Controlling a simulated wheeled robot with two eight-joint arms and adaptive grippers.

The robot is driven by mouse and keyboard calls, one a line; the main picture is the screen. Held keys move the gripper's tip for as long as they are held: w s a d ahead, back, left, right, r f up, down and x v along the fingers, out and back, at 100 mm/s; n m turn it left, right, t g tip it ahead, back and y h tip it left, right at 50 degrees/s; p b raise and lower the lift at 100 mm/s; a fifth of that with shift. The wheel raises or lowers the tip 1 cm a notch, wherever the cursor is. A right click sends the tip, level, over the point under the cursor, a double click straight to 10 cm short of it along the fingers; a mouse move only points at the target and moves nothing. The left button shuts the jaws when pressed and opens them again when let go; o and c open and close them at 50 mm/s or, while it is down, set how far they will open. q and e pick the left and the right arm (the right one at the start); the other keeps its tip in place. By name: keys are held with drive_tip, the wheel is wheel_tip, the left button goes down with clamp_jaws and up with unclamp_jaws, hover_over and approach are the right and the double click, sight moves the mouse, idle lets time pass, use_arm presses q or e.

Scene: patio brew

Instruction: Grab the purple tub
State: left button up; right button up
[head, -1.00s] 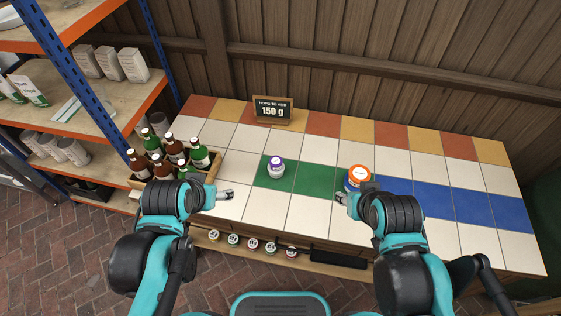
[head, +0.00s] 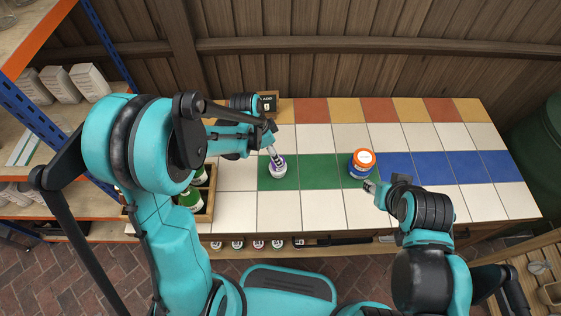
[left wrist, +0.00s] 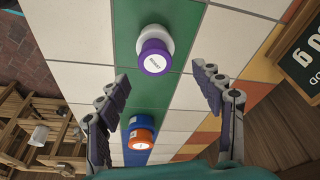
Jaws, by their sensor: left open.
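The purple tub (head: 278,170), white with a purple lid, stands upright on the green tiles. It also shows in the left wrist view (left wrist: 155,57), beyond my fingertips and between their lines. My left gripper (head: 273,153) is directly above and behind the tub in the head view; in the wrist view its two fingers (left wrist: 166,82) are spread wide with nothing between them. I cannot tell whether a fingertip touches the lid. My right gripper (head: 370,187) is at the front of the table, near the orange-lidded tub; its fingers look close together, and their opening is unclear.
An orange-lidded tub (head: 361,164) stands where green tiles meet blue, also seen in the wrist view (left wrist: 139,138). A bottle crate (head: 207,207) and the sign (head: 268,102) are partly hidden by my left arm. Shelving (head: 60,120) stands left. The right tiles are clear.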

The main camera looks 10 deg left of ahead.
use_arm(q)
drive_tip(key=b+x, duration=0.1)
drive_tip(key=x, duration=0.3)
drive_tip(key=b+x, duration=0.1)
drive_tip(key=x, duration=0.1)
drive_tip(key=shift+s+d+f+b, duration=0.2)
drive_tip(key=shift+s+f+b, duration=0.05)
drive_tip(key=shift+f+b, duration=0.1)
drive_tip(key=shift+r, duration=0.1)
drive_tip(key=shift+c, duration=0.6)
drive_tip(key=c, duration=1.1)
